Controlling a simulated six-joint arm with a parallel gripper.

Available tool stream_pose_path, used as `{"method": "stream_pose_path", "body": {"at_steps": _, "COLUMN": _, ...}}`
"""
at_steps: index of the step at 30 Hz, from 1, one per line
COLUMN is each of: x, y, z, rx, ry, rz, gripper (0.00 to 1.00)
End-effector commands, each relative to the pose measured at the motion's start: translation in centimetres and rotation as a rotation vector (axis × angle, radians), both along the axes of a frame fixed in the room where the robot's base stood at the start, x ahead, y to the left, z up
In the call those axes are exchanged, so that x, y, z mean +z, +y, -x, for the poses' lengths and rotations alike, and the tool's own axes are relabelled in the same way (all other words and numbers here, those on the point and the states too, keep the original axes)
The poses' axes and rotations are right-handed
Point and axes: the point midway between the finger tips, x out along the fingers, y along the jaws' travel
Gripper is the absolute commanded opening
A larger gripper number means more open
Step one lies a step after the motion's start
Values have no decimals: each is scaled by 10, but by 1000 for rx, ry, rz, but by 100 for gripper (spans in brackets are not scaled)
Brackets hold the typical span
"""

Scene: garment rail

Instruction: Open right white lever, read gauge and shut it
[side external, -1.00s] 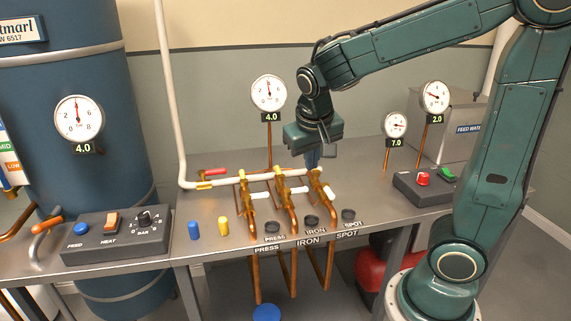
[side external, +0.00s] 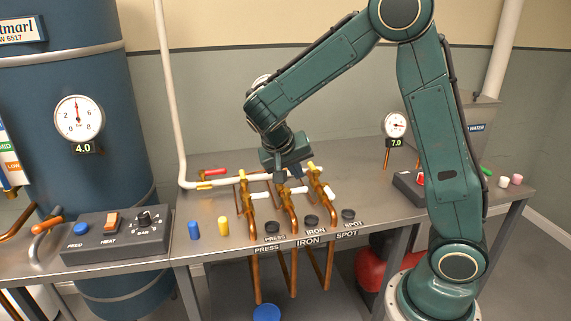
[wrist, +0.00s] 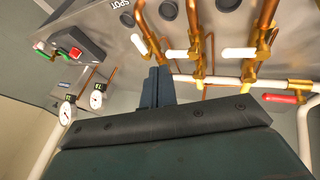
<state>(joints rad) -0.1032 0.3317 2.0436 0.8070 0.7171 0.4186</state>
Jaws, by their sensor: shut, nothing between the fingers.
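Three copper pipes with brass valves rise at the bench front, each with a white lever. My gripper (side external: 297,173) is shut and empty, just above and behind the middle valve, left of the right lever. In the wrist view its fingers (wrist: 157,88) are together.
A white pipe (side external: 160,95) runs down the wall and along behind the valves. A red lever (side external: 215,171) sits at its left. A blue peg (side external: 194,230) and a yellow peg (side external: 223,226) stand at the front.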

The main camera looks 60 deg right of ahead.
Motion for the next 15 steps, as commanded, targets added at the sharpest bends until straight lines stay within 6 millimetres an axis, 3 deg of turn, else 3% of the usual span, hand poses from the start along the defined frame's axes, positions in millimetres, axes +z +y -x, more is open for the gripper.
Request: {"method": "stream_pose_path", "body": {"at_steps": 15, "x": -4, "y": -3, "z": 1, "rx": -1, "ry": 3, "rz": 0, "gripper": 0}}
